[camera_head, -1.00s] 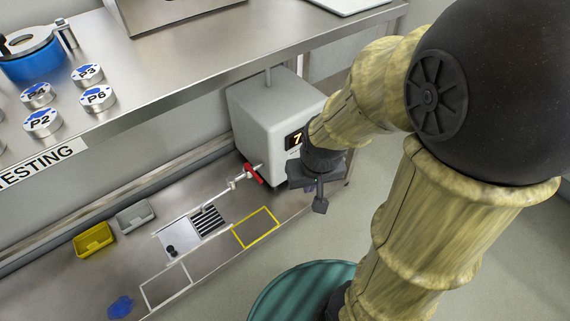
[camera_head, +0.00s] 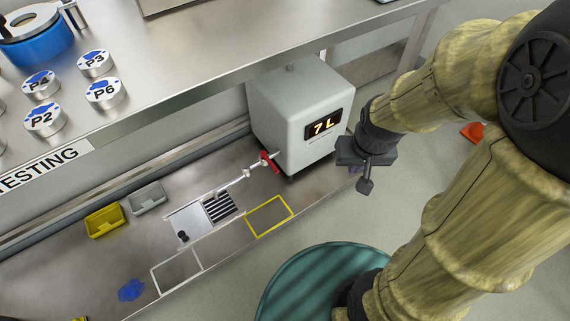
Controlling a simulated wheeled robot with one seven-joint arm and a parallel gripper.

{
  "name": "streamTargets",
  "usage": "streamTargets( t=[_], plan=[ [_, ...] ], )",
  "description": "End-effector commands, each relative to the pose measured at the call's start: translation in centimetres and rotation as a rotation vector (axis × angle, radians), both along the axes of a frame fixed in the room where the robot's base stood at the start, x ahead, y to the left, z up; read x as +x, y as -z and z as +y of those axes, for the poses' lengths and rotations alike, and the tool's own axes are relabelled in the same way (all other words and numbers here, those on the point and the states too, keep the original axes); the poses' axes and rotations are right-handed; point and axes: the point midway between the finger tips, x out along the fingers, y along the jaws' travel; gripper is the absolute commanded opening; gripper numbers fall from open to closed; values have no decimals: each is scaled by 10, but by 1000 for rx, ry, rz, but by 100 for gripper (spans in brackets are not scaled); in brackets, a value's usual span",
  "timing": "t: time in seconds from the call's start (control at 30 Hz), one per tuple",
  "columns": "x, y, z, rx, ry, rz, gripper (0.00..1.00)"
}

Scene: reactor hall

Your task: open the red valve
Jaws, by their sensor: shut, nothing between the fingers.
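The red valve (camera_head: 269,162) is a small red handle on a thin pale pipe (camera_head: 240,178) that comes from the lower front of a white tank (camera_head: 290,120). The tank stands on the lower shelf and its display reads "7 L". My gripper (camera_head: 366,186) is to the right of the valve and the tank, apart from both, over the shelf's right end and the floor as seen here. Its fingers point down and are shut and empty.
A drain grate (camera_head: 219,207) and a yellow outlined square (camera_head: 269,216) lie below the pipe. Yellow (camera_head: 104,220) and grey (camera_head: 147,197) trays sit further left. The upper bench (camera_head: 200,60) overhangs the shelf. An orange object (camera_head: 473,131) lies on the floor at right.

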Motion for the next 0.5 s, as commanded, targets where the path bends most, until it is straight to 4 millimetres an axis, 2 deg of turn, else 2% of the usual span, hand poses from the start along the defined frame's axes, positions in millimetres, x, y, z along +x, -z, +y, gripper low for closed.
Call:
streamTargets(
  t=[0.17,0.5],
  plan=[
    [21,28,2,29,-9,73,0],
    [90,123,19,244,-58,283,0]
  ],
)
